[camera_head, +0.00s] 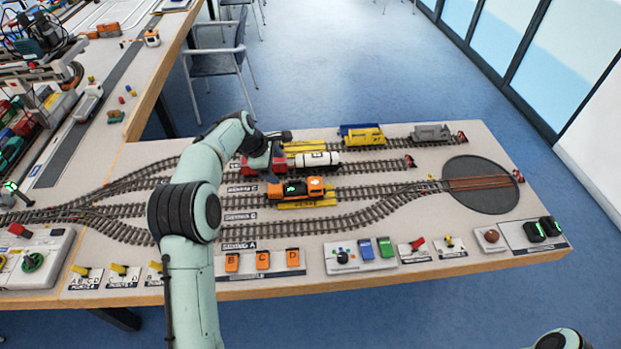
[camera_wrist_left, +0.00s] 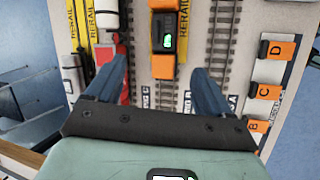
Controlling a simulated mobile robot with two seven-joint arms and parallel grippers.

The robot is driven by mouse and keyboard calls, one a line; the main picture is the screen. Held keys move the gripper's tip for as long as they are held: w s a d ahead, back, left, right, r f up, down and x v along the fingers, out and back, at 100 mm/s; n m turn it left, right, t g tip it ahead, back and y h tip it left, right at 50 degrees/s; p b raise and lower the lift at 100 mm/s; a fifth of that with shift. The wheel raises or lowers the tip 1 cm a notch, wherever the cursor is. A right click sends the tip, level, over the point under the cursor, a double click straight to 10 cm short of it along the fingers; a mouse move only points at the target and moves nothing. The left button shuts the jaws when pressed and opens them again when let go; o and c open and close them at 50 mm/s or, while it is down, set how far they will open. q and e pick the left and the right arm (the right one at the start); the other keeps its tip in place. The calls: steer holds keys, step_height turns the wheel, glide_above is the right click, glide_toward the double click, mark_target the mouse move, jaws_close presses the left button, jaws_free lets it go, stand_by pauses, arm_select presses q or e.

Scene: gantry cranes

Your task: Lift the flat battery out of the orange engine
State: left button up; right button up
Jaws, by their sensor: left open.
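The orange engine (camera_head: 315,187) stands on a middle track over a yellow rerail plate. The flat battery, dark with a lit green face (camera_head: 292,188), sits in the engine's top. In the left wrist view the engine (camera_wrist_left: 163,66) and the battery's green display (camera_wrist_left: 168,41) lie ahead of the fingers. My left gripper (camera_head: 272,165) is open and empty, above the tracks just behind and left of the engine. Its two dark blue fingers (camera_wrist_left: 156,88) are spread wide, apart from the battery. My right gripper is out of view.
A red engine (camera_head: 250,162), partly behind my left arm, and a white tank wagon (camera_head: 320,160) stand on the neighbouring track. A turntable (camera_head: 480,185) lies right. Orange lettered blocks (camera_head: 263,260) line the front edge.

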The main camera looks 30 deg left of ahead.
arm_select(q)
glide_toward(296, 187)
steer(key=f, duration=0.2)
steer(key=shift+w+p+x, duration=0.2)
steer(key=shift+x, duration=1.2)
steer(key=shift+w+p+x, duration=0.15)
steer(key=shift+x, duration=1.3)
steer(key=shift+d+r, duration=0.15)
steer(key=shift+r, duration=0.1)
steer(key=c, duration=1.3)
